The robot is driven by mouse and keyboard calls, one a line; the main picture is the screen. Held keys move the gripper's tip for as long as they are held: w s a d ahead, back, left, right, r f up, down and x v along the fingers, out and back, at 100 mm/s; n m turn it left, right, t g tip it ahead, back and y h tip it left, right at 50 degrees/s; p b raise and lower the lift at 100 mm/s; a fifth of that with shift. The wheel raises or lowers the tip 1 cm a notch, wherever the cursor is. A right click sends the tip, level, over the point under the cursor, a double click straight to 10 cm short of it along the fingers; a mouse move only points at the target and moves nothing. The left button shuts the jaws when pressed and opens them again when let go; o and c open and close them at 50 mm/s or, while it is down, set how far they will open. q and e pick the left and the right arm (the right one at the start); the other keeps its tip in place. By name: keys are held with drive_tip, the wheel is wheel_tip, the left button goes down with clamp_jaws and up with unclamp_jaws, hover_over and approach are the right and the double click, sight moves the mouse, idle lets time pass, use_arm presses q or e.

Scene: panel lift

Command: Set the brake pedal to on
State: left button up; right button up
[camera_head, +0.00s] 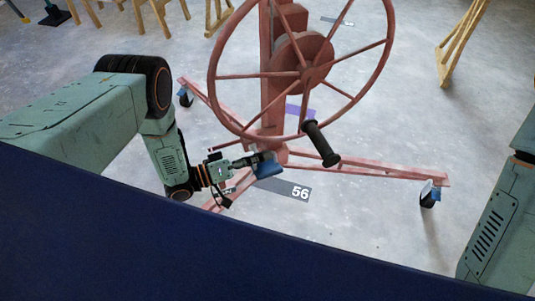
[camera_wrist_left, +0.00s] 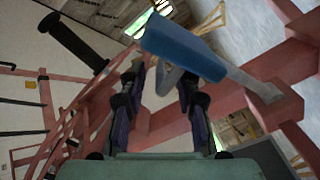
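The brake pedal, a blue plate (camera_head: 268,169), is low on the red panel lift (camera_head: 272,60), by the foot of its column. In the left wrist view the blue pedal (camera_wrist_left: 185,48) is large and tilted, on a pale lever. My left gripper (camera_head: 258,160) is right at the pedal. In the left wrist view its two fingertips (camera_wrist_left: 160,75) stand apart, just below the pedal's blue face; a grey part shows between them. I cannot tell whether they touch it. My right gripper is out of view; only a link of my right arm shows.
The lift's large red wheel (camera_head: 308,72) with a black handle (camera_head: 321,144) is above and right of the left gripper. Red legs with casters (camera_head: 430,196) spread over the grey floor. Wooden trestles (camera_head: 460,42) stand at the back. Floor at right front is clear.

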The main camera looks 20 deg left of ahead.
use_arm(q)
drive_tip(key=shift+x, duration=1.15)
drive_tip(key=shift+f, duration=0.1)
clamp_jaws()
drive_tip(key=shift+d, duration=0.1)
